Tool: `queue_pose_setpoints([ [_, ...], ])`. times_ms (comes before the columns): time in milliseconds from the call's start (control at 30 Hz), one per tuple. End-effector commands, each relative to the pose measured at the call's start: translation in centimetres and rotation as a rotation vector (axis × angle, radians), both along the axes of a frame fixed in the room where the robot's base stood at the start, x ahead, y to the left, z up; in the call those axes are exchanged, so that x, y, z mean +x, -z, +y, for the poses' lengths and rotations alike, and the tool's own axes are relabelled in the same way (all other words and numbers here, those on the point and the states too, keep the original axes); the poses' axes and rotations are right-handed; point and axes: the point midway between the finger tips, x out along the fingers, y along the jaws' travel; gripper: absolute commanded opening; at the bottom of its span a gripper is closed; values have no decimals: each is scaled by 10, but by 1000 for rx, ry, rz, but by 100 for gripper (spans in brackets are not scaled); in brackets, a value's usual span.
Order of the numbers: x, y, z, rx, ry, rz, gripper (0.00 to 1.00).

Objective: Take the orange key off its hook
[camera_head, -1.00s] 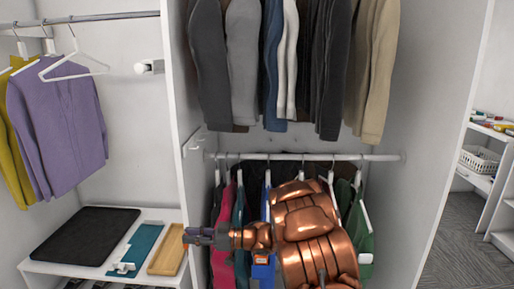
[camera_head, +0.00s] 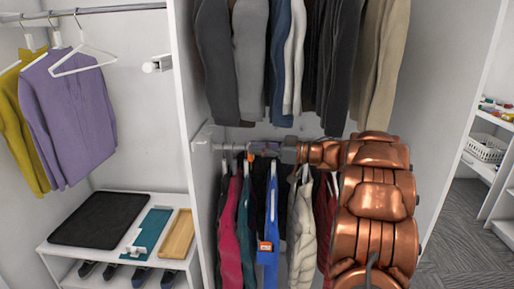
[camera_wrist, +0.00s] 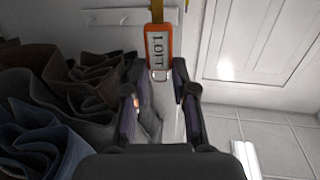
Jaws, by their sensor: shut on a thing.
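The orange key tag (camera_wrist: 158,45), with "LOFT" on a white label, is at the top middle of the wrist view. A yellow strap runs up from it out of the frame. My gripper (camera_wrist: 158,68) has its fingertips on either side of the tag's lower end and is shut on it. In the head view my gripper (camera_head: 263,149) reaches left along the clothes rail, close to the divider, with a small orange patch (camera_head: 249,156) at its tip. A pale strip with pegs (camera_wrist: 130,16) lies behind the tag. Whether the strap still hangs on a hook cannot be seen.
Jackets (camera_head: 300,60) hang above my arm, and several garments (camera_head: 240,215) hang below from the lower rail (camera_head: 225,146). The white divider panel (camera_head: 185,100) stands just left of my gripper. A shelf (camera_head: 85,252) with a black mat is at the lower left.

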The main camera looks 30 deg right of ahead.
Motion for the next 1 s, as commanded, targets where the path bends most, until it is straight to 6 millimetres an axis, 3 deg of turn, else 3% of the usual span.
queue_pose_setpoints([
  [1000, -23, 0, -32, 0, 1, 1, 0],
])
